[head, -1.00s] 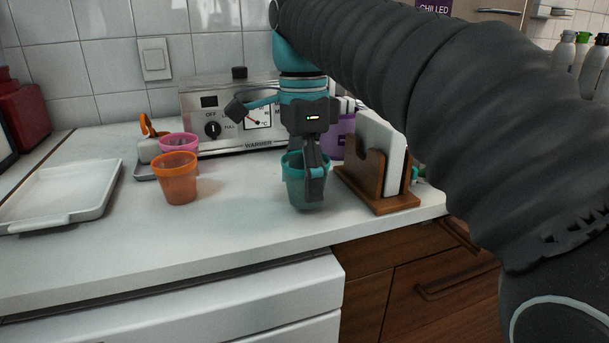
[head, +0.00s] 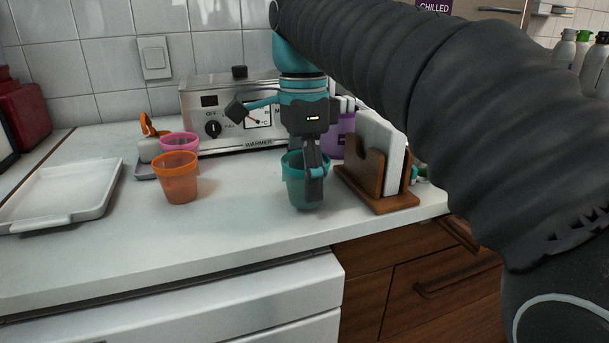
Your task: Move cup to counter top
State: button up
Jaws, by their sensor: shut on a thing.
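A teal cup (head: 296,190) stands upright at the counter top (head: 230,225), left of the napkin holder. My gripper (head: 312,180) points down over it and is shut on its wall, with one finger in front of the cup. The cup's base looks at or very close to the counter surface; I cannot tell if it touches. An orange cup (head: 176,180) stands upright further left on the counter. A pink cup (head: 180,141) is behind the orange one, partly hidden by it.
A wooden holder (head: 375,190) with white napkins stands close right of the teal cup. A steel warmer (head: 225,125) is behind, with a purple container (head: 340,137) beside it. A white tray (head: 60,195) lies at left. The counter between the orange and teal cups is clear.

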jog(key=shift+f, duration=0.55)
dwell(0.9)
jog(key=o, duration=1.1)
jog(key=shift+o, duration=0.4)
notch_tip(320, 180, up, 8)
jog(key=shift+p, duration=0.3)
dwell(0.7)
